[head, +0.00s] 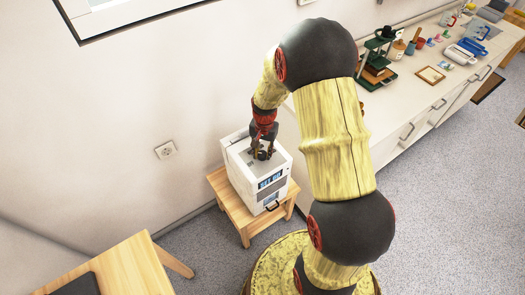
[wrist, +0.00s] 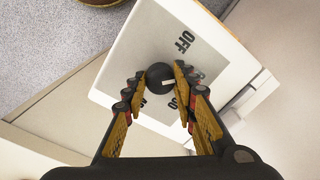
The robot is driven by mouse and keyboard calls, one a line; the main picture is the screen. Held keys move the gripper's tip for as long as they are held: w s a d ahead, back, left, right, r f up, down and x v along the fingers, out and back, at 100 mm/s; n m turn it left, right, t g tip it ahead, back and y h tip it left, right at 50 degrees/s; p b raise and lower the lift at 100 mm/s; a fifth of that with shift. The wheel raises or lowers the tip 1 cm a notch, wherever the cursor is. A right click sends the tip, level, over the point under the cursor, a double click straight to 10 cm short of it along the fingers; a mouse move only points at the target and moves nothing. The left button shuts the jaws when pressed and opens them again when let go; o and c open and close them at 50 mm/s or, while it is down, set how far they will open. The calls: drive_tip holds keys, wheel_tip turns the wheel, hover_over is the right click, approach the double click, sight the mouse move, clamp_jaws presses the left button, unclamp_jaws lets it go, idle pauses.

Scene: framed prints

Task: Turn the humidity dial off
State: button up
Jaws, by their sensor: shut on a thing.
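A white box-shaped appliance (head: 241,166) stands on a small wooden table. In the wrist view its top panel (wrist: 215,68) is grey with the printed word OFF (wrist: 184,41) and other labels partly hidden by my fingers. The round black humidity dial (wrist: 160,75) sits on that panel, with a white pointer mark on its right side, directed right and slightly up, not at OFF. My gripper (wrist: 158,83) is shut on the dial, one finger on each side. In the head view my gripper (head: 263,153) reaches down onto the appliance's top.
The wooden table (head: 222,188) under the appliance stands near the wall, with a wall socket (head: 166,150) to its left. A long counter (head: 405,98) with tools and small items runs along the right. Another wooden table (head: 133,265) is at the lower left.

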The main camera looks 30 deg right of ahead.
sight(264, 153)
drive_tip(key=n+p, duration=0.1)
drive_tip(key=n, duration=0.3)
drive_tip(key=shift+n, duration=0.3)
drive_tip(key=shift+w+n+p, duration=0.1)
drive_tip(key=shift+n+p, duration=0.5)
drive_tip(key=shift+n, duration=1.4)
drive_tip(key=o, duration=1.2)
drive_tip(key=shift+c, duration=0.2)
drive_tip(key=shift+r, duration=0.1)
wheel_tip(264, 153, up, 12)
drive_tip(key=shift+d, duration=0.25)
